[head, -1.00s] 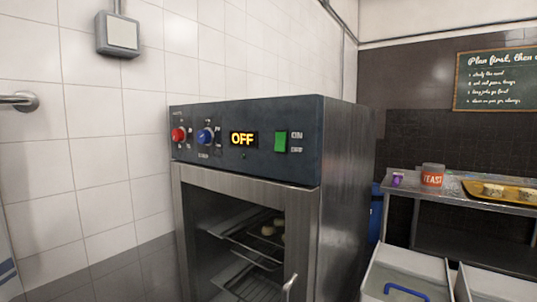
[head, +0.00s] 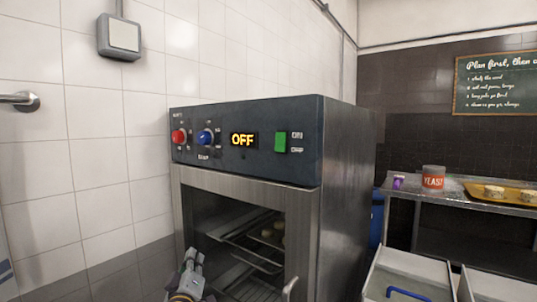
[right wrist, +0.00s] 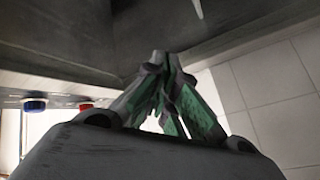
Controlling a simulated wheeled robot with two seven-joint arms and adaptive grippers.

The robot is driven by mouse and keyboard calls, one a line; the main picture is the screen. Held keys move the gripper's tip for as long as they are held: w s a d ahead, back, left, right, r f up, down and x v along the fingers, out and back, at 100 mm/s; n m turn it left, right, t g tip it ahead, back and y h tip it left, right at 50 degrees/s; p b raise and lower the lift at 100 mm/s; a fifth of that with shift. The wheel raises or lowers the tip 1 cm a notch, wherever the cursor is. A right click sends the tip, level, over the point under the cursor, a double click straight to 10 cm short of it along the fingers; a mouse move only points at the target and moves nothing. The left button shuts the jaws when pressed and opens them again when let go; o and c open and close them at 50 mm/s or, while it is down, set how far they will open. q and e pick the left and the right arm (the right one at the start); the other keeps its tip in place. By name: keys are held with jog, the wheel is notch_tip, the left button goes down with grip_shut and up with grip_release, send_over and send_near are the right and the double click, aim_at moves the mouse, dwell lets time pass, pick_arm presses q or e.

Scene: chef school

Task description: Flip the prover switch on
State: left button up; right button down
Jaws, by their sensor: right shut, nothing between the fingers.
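The prover (head: 345,200) is a steel cabinet with a dark control panel on top. Its green switch (head: 281,142) sits at the right of the panel beside small labels. The display (head: 243,140) reads OFF in yellow. My right gripper (head: 190,254) is low in front of the prover's glass door, below the panel and left of the switch, apart from it. In the right wrist view its fingers (right wrist: 162,62) are shut together and empty. My left gripper is in neither view.
A red knob (head: 179,136) and a blue knob (head: 205,137) sit left of the display. The door handle (head: 290,288) sticks out at the lower right of the door. A steel table (head: 430,190) and open bins stand to the right.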

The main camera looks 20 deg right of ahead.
aim_at(280, 135)
jog(key=s+d+r+m+t+h, duration=0.1)
jog(key=s+r+m+h, duration=0.2)
jog(key=s+r, duration=0.35)
jog(key=s+d+r+m+t+h, duration=0.1)
jog(key=s+d+r+m+h, duration=0.15)
jog(key=r, duration=0.65)
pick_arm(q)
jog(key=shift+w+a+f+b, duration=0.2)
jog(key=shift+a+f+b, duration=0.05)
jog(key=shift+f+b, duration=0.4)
pick_arm(e)
jog(key=s+d+r+m+g+h, duration=0.2)
jog(key=s+r+m+h, duration=0.3)
jog(key=s, duration=0.3)
jog(key=s+d+r+m+g+h, duration=0.2)
jog(key=s+r+m+g+h, duration=0.1)
jog(key=s+r+m+h, duration=0.3)
jog(key=shift+s+d+r+m+g, duration=0.35)
jog(key=shift+s+r, duration=0.25)
jog(key=shift+s, duration=0.4)
jog(key=shift+d, duration=0.1)
